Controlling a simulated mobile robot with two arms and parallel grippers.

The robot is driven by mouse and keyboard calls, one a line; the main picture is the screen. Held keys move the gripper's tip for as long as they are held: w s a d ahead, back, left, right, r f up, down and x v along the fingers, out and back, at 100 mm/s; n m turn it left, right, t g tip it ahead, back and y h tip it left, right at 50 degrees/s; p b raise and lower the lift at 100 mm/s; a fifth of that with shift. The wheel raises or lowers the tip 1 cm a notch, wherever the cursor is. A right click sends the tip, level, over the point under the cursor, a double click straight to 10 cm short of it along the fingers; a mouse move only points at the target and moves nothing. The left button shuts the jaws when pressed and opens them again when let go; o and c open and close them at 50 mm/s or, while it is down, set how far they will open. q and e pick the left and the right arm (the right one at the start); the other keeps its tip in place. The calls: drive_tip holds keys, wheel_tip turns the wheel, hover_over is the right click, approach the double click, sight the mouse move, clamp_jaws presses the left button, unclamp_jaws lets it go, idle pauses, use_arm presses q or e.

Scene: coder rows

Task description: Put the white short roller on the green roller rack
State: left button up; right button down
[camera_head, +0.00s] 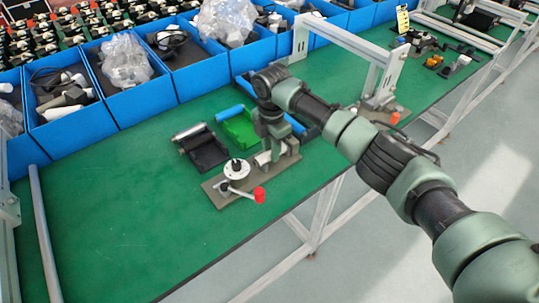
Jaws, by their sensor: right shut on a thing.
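My right gripper (273,143) reaches in from the right and points down over the back part of a grey metal fixture (225,185). It is shut on a small pale piece that I take to be the white short roller (263,158); the fingers and fixture hide much of it. I cannot tell whether it touches the fixture. The green roller rack (240,131) lies on the table just left of the gripper, with a blue roller (229,112) at its far edge. My left gripper is not in view.
A black rack (207,154) with a metallic roller (189,132) lies left of the green rack. The fixture has a red-knobbed handle (259,195). Blue bins (140,92) line the back. A grey frame (345,35) stands behind my arm. The green table (120,225) is clear at front left.

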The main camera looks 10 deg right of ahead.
drive_tip(key=shift+r, duration=0.15)
idle(0.3)
drive_tip(key=shift+r+p, duration=2.15)
drive_tip(key=shift+p, duration=0.1)
drive_tip(key=shift+r, duration=0.1)
